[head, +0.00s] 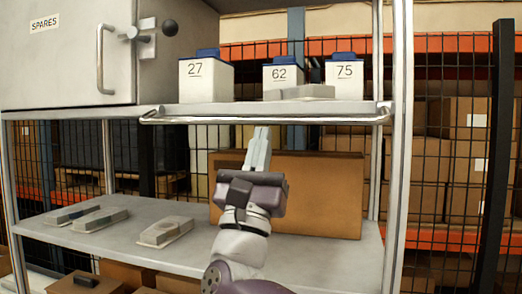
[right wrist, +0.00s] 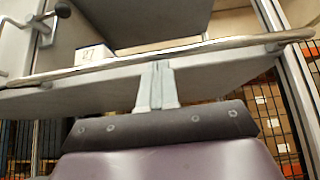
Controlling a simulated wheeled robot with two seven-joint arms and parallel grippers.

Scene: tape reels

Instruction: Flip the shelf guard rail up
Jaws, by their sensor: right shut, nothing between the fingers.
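The shelf guard rail (head: 215,121) is a shiny metal bar along the front of the upper shelf (head: 240,110). It is folded down, hanging at or just below the shelf's front edge from a bracket at each end. In the right wrist view the rail (right wrist: 110,70) crosses the whole picture. My right gripper (head: 262,130) points up with its fingers together and empty. Its tips (right wrist: 158,66) are close under the middle of the rail; I cannot tell whether they touch it. My left gripper is not in view.
White bins with blue lids, marked 27 (head: 205,82), 62 (head: 280,75) and 75 (head: 345,78), stand on the upper shelf. A flat grey case (head: 308,92) lies before them. A SPARES cabinet (head: 65,60) is at left. Below, a cardboard box (head: 320,195) stands behind my gripper.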

